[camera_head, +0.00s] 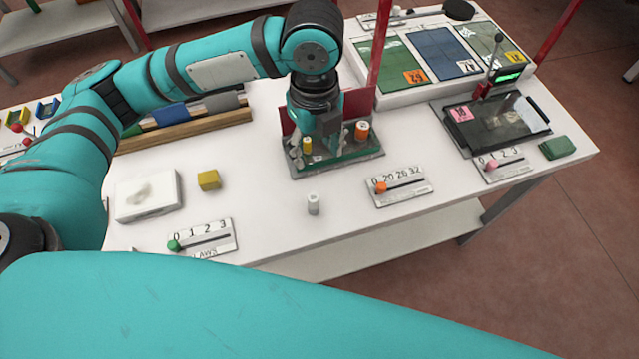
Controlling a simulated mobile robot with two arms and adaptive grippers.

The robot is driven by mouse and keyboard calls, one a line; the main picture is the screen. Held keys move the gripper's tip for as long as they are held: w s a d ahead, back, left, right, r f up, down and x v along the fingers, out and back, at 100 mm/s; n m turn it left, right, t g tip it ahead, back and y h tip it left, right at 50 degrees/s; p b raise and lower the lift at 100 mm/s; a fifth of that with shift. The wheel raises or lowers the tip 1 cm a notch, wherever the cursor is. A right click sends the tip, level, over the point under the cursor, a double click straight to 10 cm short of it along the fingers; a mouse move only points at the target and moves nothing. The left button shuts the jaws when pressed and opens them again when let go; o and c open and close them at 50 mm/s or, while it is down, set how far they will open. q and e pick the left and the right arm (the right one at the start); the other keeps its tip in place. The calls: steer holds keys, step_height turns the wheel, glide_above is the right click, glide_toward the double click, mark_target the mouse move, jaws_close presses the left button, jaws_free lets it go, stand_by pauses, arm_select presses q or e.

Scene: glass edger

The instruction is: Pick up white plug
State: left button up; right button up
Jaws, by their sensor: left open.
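A small white cylinder (313,204), which looks like the white plug, stands upright on the white table near its front edge. My left gripper (326,140) points down over a green board (345,158) in a grey tray, behind the plug and apart from it. It is open. A yellow plug (307,146) and an orange plug (362,130) stand on this board, either side of the gripper. The gripper's fingers partly hide the board, and what lies between them is hard to tell. My right gripper is not in view.
Slider scales stand near the front edge, one with a green knob (173,245) and one with an orange knob (380,187). A yellow block (208,180) and white box (148,195) lie left. A black glass-topped tray (495,124) stands right. Table around the white plug is clear.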

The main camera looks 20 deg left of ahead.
arm_select(q)
steer(key=p, duration=0.1)
glide_above(313, 197)
step_height(313, 197, down, 7)
steer(key=shift+d+r, duration=0.1)
steer(key=f, duration=0.3)
steer(key=shift+w+p, duration=0.25)
steer(key=shift+p, duration=0.05)
steer(key=shift+f, duration=0.9)
steer(key=f, duration=0.1)
steer(key=f+p, duration=0.2)
steer(key=shift+s+f, duration=0.25)
steer(key=shift+f, duration=0.65)
jaws_close()
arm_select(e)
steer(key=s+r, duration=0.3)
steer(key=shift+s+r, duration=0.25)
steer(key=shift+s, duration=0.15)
